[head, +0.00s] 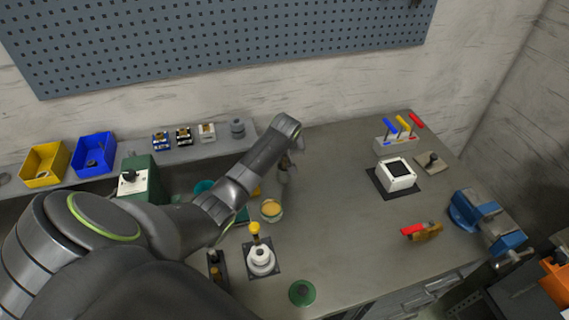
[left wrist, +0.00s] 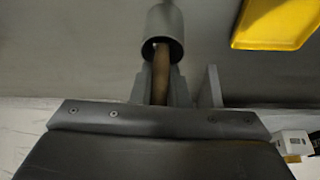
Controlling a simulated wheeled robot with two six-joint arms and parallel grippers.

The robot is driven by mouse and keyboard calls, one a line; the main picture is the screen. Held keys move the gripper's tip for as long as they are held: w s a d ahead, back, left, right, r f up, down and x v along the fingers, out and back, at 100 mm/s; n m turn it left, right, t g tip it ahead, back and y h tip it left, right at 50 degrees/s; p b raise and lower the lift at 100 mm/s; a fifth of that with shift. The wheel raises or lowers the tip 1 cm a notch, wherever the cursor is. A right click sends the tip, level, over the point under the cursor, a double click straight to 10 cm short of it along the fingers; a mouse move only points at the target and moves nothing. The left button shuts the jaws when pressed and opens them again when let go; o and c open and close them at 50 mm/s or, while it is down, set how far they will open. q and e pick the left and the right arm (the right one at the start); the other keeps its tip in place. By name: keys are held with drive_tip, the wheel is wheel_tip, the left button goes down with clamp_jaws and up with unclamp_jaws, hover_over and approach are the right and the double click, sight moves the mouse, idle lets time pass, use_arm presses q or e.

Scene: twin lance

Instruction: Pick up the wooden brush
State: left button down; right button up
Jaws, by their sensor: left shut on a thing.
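The wooden brush shows in the left wrist view as a brown wooden handle (left wrist: 161,78), with one end inside the mouth of a grey cylinder (left wrist: 166,30). My left gripper (left wrist: 161,92) is shut on this handle, one finger on each side. In the head view my left gripper (head: 287,166) points down over the workbench, behind the yellow-topped round tin, and my wrist hides much of it. The brush cannot be made out clearly there. I cannot tell whether the cylinder is part of the brush or a separate holder. My right gripper is not in view.
A tin (head: 271,209) and a white bottle with a yellow top (head: 260,255) stand in front of the gripper. The middle bench is clear.

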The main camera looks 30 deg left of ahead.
use_arm(q)
drive_tip(key=shift+r, duration=0.1)
wheel_tip(320, 180, up, 9)
drive_tip(key=shift+r+b, duration=0.1)
drive_tip(key=shift+b, duration=0.95)
drive_tip(key=shift+r, duration=0.35)
idle(0.5)
